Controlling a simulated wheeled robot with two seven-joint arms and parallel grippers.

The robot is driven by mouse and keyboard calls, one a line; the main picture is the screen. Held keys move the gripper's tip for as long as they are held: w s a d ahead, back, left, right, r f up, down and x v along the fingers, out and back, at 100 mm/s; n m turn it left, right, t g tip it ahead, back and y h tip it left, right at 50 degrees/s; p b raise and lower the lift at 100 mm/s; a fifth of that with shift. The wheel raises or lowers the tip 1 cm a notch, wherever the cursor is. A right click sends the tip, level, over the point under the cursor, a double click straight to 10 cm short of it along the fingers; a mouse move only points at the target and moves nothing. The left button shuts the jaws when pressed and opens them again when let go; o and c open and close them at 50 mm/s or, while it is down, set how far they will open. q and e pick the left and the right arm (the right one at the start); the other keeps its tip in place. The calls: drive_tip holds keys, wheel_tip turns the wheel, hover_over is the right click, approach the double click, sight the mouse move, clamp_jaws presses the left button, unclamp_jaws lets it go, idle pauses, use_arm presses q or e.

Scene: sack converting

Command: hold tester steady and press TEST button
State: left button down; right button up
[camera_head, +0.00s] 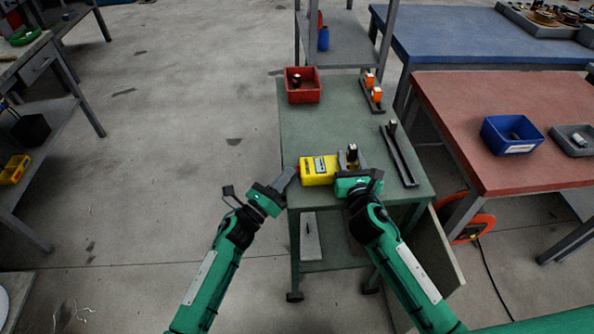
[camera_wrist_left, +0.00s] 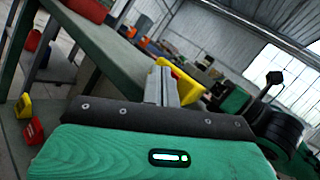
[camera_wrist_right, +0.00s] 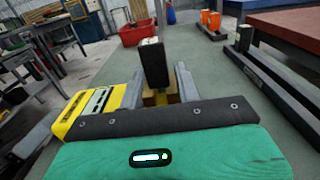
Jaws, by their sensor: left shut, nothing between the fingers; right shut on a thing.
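The yellow tester (camera_head: 318,170) lies on the green bench top near its front left edge, with a small red part at its left end. In the right wrist view the tester (camera_wrist_right: 95,108) sits just left of my fingers. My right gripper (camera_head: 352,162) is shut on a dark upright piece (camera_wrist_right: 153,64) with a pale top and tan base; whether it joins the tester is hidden. My left gripper (camera_head: 288,174) is shut and empty, fingertips close to the tester's left end. In the left wrist view the tester (camera_wrist_left: 188,87) is partly behind those fingers; contact is unclear.
A red bin (camera_head: 303,93) stands at the bench's back left. A dark rail (camera_head: 400,157) lies to the right, and another rail with orange pieces (camera_head: 376,94) lies behind it. A red-topped table (camera_head: 460,110) stands on the right. The bench middle is clear.

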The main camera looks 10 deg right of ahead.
use_arm(q)
drive_tip(key=shift+s+d+f, duration=0.1)
drive_tip(key=shift+s+d, duration=0.1)
drive_tip(key=shift+d, duration=0.4)
idle(0.6)
drive_tip(key=shift+a+f, duration=0.15)
drive_tip(key=shift+f, duration=0.05)
drive_tip(key=shift+a+f, duration=0.1)
drive_tip(key=shift+f, duration=0.1)
drive_tip(key=shift+a, duration=0.2)
drive_tip(key=shift+a+f, duration=0.1)
drive_tip(key=shift+a, duration=0.15)
drive_tip(key=a, duration=0.4)
drive_tip(key=shift+w+a+r, duration=0.1)
drive_tip(key=shift+a+r, duration=0.2)
drive_tip(key=shift+r, duration=0.05)
